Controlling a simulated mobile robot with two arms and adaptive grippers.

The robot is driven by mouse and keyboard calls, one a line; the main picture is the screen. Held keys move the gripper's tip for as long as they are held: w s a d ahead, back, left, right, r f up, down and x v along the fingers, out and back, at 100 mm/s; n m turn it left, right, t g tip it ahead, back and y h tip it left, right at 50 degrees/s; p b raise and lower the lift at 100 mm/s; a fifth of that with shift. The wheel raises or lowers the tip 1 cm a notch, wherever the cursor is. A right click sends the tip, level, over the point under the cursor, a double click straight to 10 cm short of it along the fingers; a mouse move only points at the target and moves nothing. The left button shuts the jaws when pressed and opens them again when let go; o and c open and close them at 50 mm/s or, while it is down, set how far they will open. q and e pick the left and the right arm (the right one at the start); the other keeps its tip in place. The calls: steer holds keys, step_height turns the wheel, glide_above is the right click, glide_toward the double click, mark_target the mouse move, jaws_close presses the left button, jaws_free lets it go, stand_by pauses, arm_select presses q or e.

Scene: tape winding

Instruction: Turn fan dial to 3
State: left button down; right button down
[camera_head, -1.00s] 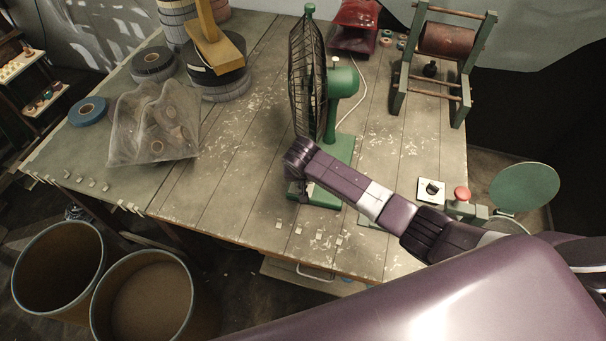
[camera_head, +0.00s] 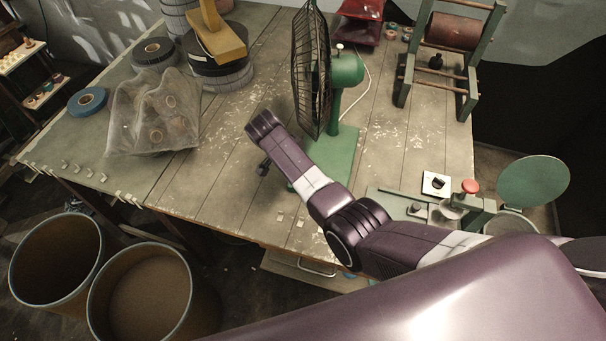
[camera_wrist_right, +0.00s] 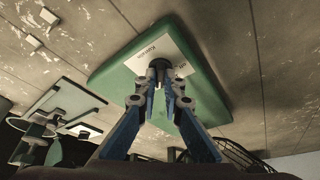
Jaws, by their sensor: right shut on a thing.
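The green fan stands on the workbench in the head view, with its dark wire cage (camera_head: 311,75) facing left and its green base (camera_head: 338,158) partly behind my right arm. In the right wrist view the green base (camera_wrist_right: 115,82) carries a pale label plate (camera_wrist_right: 152,48) with small print I cannot read. A dark round dial (camera_wrist_right: 159,64) sits at the plate's edge. My right gripper (camera_wrist_right: 160,88) is shut on the dial, its blue fingers on either side. The fingers hide part of it, and I cannot tell its setting. My left gripper is not in view.
A mesh bag of rolls (camera_head: 153,120), a blue tape roll (camera_head: 87,101) and dark rolls under a yellow block (camera_head: 222,45) are at the left. A roller stand (camera_head: 452,35) stands at the back right. A red button (camera_head: 470,186) is at the right.

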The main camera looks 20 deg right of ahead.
steer(key=m+g+b, duration=0.1)
steer(key=m+b, duration=0.1)
steer(key=shift+f+m+b, duration=0.2)
steer(key=shift+m+b, duration=0.15)
steer(key=shift+m, duration=0.05)
steer(key=shift+w+r+m+g+b, duration=0.15)
steer(key=shift+m+g+b, duration=0.15)
steer(key=shift+m+b, duration=0.3)
steer(key=c, duration=2.1)
jaws_free()
steer(key=shift+r, duration=0.1)
step_height(320, 180, up, 10)
